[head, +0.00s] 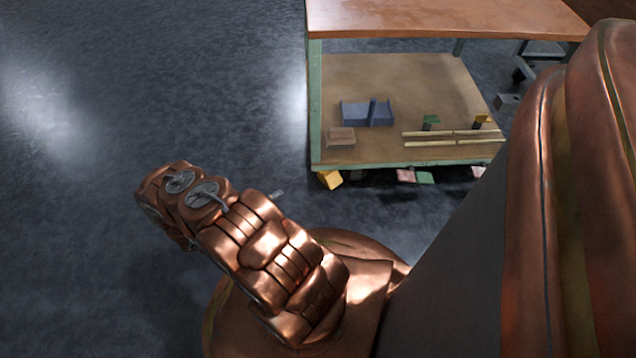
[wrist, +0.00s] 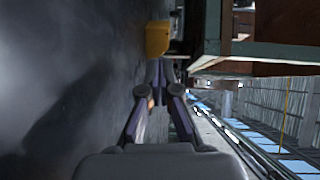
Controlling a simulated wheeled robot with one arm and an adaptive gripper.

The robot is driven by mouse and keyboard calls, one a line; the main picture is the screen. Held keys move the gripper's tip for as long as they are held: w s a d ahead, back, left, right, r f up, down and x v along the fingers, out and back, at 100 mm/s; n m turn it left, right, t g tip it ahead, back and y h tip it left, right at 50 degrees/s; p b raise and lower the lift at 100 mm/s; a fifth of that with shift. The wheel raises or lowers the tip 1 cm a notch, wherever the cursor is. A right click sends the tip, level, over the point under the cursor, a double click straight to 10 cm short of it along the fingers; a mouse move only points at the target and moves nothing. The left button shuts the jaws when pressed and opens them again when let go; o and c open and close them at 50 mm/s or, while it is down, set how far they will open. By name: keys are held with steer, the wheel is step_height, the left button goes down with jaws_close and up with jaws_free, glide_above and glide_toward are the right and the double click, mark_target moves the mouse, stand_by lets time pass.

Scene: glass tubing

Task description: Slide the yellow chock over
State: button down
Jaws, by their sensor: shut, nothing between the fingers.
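The yellow chock (head: 330,179) is on the grey floor at the near left corner of the workbench, partly under the edge of its lower shelf. In the wrist view the chock (wrist: 157,38) is straight ahead of my gripper (wrist: 159,72), just beyond the fingertips. My gripper is shut and empty, low beside the floor. I cannot tell whether the tips touch the chock. In the head view my copper arm hides most of the gripper.
The workbench (head: 440,18) has a green frame and a lower shelf (head: 375,78) holding a blue-grey block (head: 367,113), a brown block (head: 341,136) and pale rods (head: 450,139). Pink and green blocks (head: 415,177) show under the shelf's front edge. Floor left of the bench is clear.

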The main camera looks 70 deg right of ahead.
mark_target(324, 177)
steer(key=s, duration=0.1)
steer(key=s+g, duration=0.1)
steer(key=s+m, duration=0.1)
steer(key=shift+s+a+f+g, duration=0.15)
steer(key=shift+s+a+g, duration=0.15)
steer(key=shift+s+a, duration=0.1)
steer(key=shift+s+d, duration=0.15)
steer(key=shift+s, duration=0.05)
steer(key=x, duration=1.3)
steer(key=shift+d+r, duration=0.3)
steer(key=shift+h, duration=0.3)
